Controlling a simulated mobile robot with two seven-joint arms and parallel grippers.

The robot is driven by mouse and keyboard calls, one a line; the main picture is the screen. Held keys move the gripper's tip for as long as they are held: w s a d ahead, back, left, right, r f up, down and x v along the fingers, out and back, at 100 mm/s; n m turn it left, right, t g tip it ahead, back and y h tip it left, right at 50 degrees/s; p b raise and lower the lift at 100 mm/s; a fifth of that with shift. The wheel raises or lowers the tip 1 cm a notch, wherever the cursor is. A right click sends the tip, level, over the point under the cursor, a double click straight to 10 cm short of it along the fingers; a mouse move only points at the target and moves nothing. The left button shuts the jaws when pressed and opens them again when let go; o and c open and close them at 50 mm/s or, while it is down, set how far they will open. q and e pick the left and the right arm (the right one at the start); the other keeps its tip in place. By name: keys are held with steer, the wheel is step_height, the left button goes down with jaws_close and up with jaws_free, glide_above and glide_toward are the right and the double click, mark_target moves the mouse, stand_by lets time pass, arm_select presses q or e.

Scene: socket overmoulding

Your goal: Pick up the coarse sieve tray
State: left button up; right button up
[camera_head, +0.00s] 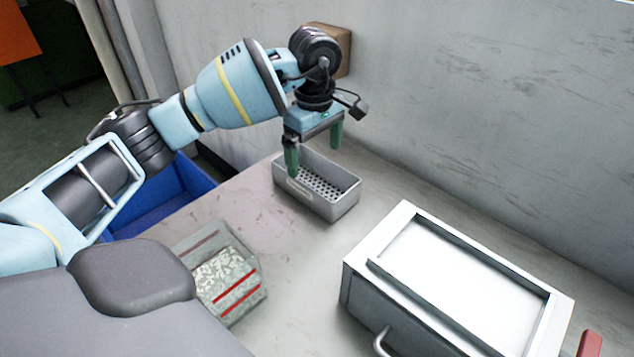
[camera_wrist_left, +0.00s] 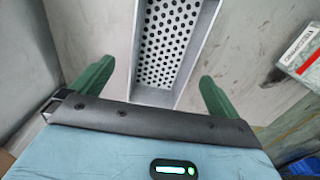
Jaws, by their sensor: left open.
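The coarse sieve tray (camera_head: 338,208) is a grey metal, narrow rectangular tray with a perforated floor. It sits on the worktop near the wall, with a small label on its long side. My left gripper (camera_head: 314,160) is open above its far-left part, pointing down, with one green finger overlapping the near side in the picture. In the left wrist view the tray (camera_wrist_left: 155,96) lies between the two spread green fingers (camera_wrist_left: 157,72), with gaps on both sides. I cannot tell whether a finger touches it. My right gripper is not in view.
A white metal box (camera_head: 360,293) with a recessed top and handle stands right of the tray. A clear container (camera_head: 250,297) with pale pieces and red stripes is nearer. A blue bin (camera_head: 150,215) is at left. The wall (camera_head: 480,110) rises close behind the tray.

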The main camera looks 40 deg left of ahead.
mark_target(315, 177)
arm_select(q)
steer(key=shift+f, duration=0.9)
steer(key=shift+s+d+f+b, duration=0.15)
steer(key=shift+f+b, duration=0.25)
steer(key=shift+f, duration=2.25)
steer(key=shift+r, duration=0.1)
steer(key=c, duration=1)
